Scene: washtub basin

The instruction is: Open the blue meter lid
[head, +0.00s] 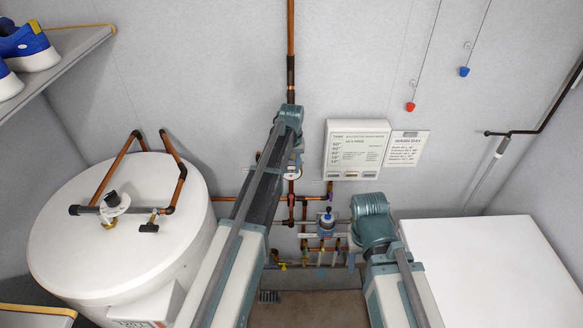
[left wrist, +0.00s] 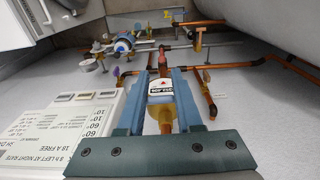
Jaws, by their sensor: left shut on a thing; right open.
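A meter with a blue top (head: 327,221) sits on the pipework low on the back wall. A blue and white fitting (left wrist: 123,43), probably that meter, shows beyond the fingers in the left wrist view. My left gripper (head: 294,158) is by the vertical copper pipe, above and left of the blue-topped meter. In the left wrist view my left gripper (left wrist: 162,76) is shut on a white-faced piece (left wrist: 162,88) with a red mark and a brass-coloured part. The small view does not show exactly what this piece is. My right gripper is not visible; only its arm shows.
A white tank (head: 130,235) stands at the left and a white cabinet (head: 485,265) at the right. A panel box (head: 357,148) and a paper notice (head: 407,148) are on the wall. Copper pipes and small valves (head: 320,257) crowd around the meter.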

